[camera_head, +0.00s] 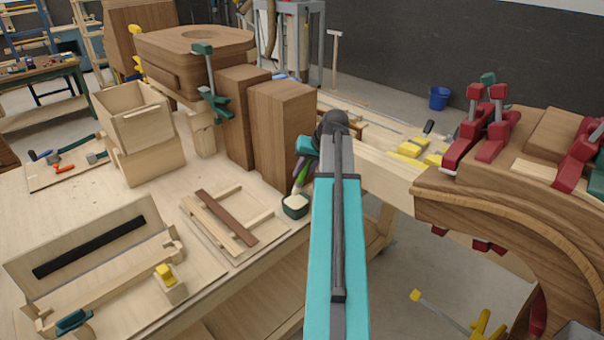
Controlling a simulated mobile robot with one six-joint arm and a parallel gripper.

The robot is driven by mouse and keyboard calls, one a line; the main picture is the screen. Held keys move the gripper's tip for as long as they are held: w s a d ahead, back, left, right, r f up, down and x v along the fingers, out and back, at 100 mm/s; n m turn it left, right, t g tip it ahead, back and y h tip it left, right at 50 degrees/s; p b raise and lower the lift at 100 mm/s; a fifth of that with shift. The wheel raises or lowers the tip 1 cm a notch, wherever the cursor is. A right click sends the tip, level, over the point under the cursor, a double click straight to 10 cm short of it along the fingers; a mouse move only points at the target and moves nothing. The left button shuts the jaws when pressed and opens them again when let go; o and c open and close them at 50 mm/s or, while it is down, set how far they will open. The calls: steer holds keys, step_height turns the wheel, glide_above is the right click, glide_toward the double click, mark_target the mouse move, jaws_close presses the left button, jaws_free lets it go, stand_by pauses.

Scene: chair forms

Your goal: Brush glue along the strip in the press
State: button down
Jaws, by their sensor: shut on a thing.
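My gripper (303,158) is partly hidden behind my teal arm. It is shut on a brush (299,175) with a green part, which points down at a small dark green glue pot (295,208) with pale contents. I cannot tell whether the bristles touch the glue. At the front left, a wooden frame has a sloped board with a black strip (90,246). A pale wooden bar (112,283) lies in front of it, between end pieces. On the right, a curved wooden form (500,205) carries red clamps (482,130). I cannot tell which of these is the press.
A pale board (222,250) with several slats lies left of the pot. Tall brown blocks (282,125) stand behind the pot. An open wooden box (135,115) stands at the back left. Bare tabletop (150,200) lies between the box and the frame.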

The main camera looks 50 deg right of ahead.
steer(key=shift+r+p, duration=1)
steer(key=shift+r, duration=0.95)
steer(key=w+a+r+n+b, duration=0.1)
steer(key=w+a+b, duration=0.1)
steer(key=w+a, duration=0.45)
steer(key=w+a+n+y+b, duration=0.1)
steer(key=w+a+b, duration=0.15)
steer(key=a, duration=0.65)
steer(key=w+a+r+n+b, duration=0.1)
steer(key=w+a+b, duration=0.1)
steer(key=w+a, duration=0.45)
steer(key=w+a+r+n+y+b, duration=0.1)
steer(key=a+b, duration=0.2)
steer(key=a, duration=1.1)
steer(key=w+a+r+n+g+b, duration=0.1)
steer(key=w+a+n+b, duration=0.1)
steer(key=a, duration=1.2)
steer(key=shift+r+y+b, duration=0.3)
steer(key=shift+y+b, duration=0.1)
steer(key=shift+b, duration=0.1)
